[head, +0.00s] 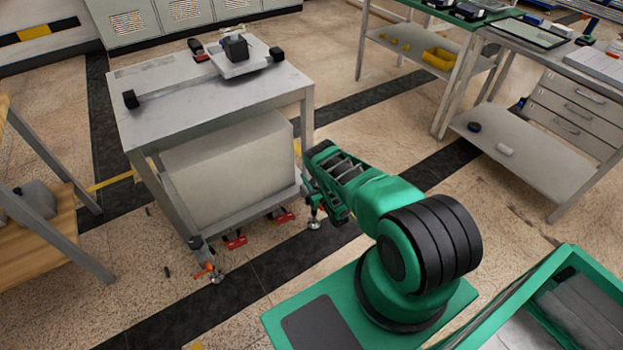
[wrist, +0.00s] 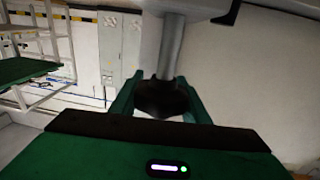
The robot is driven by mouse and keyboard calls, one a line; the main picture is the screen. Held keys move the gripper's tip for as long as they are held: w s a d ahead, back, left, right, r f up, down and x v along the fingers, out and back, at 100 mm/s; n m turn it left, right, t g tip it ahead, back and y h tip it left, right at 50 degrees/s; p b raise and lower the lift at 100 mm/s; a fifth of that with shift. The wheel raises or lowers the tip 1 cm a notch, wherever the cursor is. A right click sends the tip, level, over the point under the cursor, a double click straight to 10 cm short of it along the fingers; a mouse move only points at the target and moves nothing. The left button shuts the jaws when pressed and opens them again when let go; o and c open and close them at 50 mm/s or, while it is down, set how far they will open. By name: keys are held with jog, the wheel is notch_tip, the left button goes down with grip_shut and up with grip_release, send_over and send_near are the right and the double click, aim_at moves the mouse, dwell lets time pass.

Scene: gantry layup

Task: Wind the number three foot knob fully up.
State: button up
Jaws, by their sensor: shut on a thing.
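A grey machine table (head: 215,98) stands on legs with feet at the floor. My gripper (wrist: 160,98) is at the foot of its near right leg. In the wrist view its green fingers are shut on a dark round foot knob (wrist: 160,100) below a grey metal post (wrist: 170,45). In the head view my arm hides most of that knob; a metal foot (head: 314,223) shows just below. The near left leg has another foot (head: 216,277) with an orange part beside it. I cannot read any number on the knobs.
A large pale box (head: 230,168) fills the space under the table top. Red parts (head: 235,242) sit low beneath it. A wooden-shelved bench (head: 45,230) stands at the left, and a drawer bench (head: 570,110) at the right. The floor between is mostly clear.

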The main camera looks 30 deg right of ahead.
jog(key=shift+s+f, duration=0.1)
jog(key=o, duration=1)
jog(key=shift+o, duration=0.2)
jog(key=s, duration=1)
jog(key=shift+s+a, duration=0.25)
jog(key=shift+s, duration=0.1)
